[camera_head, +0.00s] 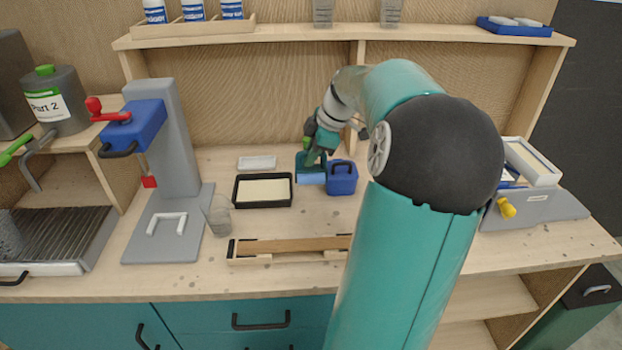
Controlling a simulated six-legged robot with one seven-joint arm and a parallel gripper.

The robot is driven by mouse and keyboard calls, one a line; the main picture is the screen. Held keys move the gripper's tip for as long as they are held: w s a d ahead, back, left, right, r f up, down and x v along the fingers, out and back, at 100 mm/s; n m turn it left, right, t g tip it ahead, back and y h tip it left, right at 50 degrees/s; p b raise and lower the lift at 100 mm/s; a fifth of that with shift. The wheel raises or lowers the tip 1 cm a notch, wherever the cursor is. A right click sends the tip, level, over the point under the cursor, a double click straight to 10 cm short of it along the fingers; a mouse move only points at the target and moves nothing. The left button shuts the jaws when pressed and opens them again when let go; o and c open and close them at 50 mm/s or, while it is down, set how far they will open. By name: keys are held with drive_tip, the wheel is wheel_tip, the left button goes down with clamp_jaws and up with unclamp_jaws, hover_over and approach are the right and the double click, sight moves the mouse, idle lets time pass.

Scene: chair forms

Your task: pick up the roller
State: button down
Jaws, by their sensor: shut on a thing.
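My gripper (312,163) is at the back of the bench, pointing down just left of a blue box with a black handle (342,180). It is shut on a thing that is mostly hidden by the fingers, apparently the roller. A light blue part (311,179) shows directly below the fingers; I cannot tell whether it belongs to the roller or to the container there. I cannot see whether the held thing is clear of the surface.
A wooden strip fixture (290,249) lies in front. A grey press (172,150) stands left. A shelf (280,36) hangs above.

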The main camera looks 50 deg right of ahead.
wheel_tip(320, 180, up, 15)
drive_tip(key=shift+r, duration=0.2)
drive_tip(key=c, duration=2)
unclamp_jaws()
clamp_jaws()
drive_tip(key=shift+f, duration=0.1)
